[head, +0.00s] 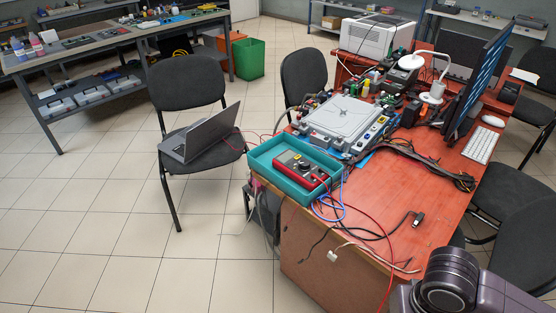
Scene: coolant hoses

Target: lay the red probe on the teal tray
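The teal tray (272,180) sits on the near left corner of the red-topped desk. A red multimeter (302,168) lies inside it. A thin red lead (384,235) runs from near the tray across the desk top and down past the front edge. I cannot make out the red probe itself with certainty. Neither of my grippers shows; only a dark part of my own arm is at the bottom right.
Tangled black cables (425,160) and a blue cable (330,212) lie on the desk (440,215). A grey case (350,117), a keyboard (480,145) and a monitor (481,80) stand farther back. A chair with a laptop (203,133) is left of the tray. Floor at front left is clear.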

